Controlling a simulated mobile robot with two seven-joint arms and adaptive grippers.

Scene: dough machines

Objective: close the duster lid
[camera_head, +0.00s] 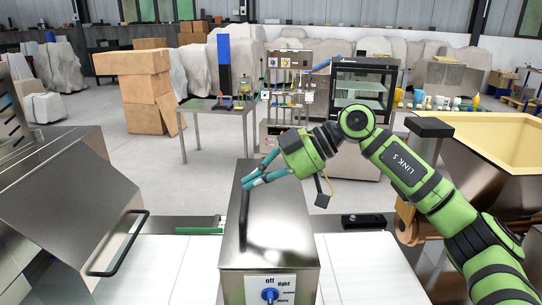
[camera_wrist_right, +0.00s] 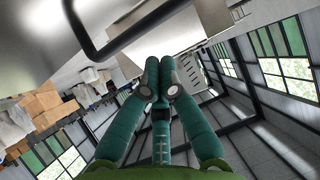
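The duster (camera_head: 268,258) is a steel box at the bottom centre of the head view, with an "off/light" dial on its front. A dark bar-shaped handle (camera_head: 245,215) runs along the left part of its top. How far the lid stands open is not clear. My right gripper (camera_head: 250,182), with teal fingers, is over the far end of the duster, close to the handle. In the right wrist view its fingertips (camera_wrist_right: 160,72) lie close together, with nothing seen between them. A black handle bar (camera_wrist_right: 88,38) on steel shows beyond them, apart from the fingers. My left gripper is not visible.
A large steel hood (camera_head: 60,190) with a black handle (camera_head: 122,245) stands at the left. A white belt (camera_head: 365,268) runs on both sides of the duster. A yellow-lined hopper (camera_head: 490,145) is at the right. A table (camera_head: 215,105) and cardboard boxes (camera_head: 140,90) stand behind.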

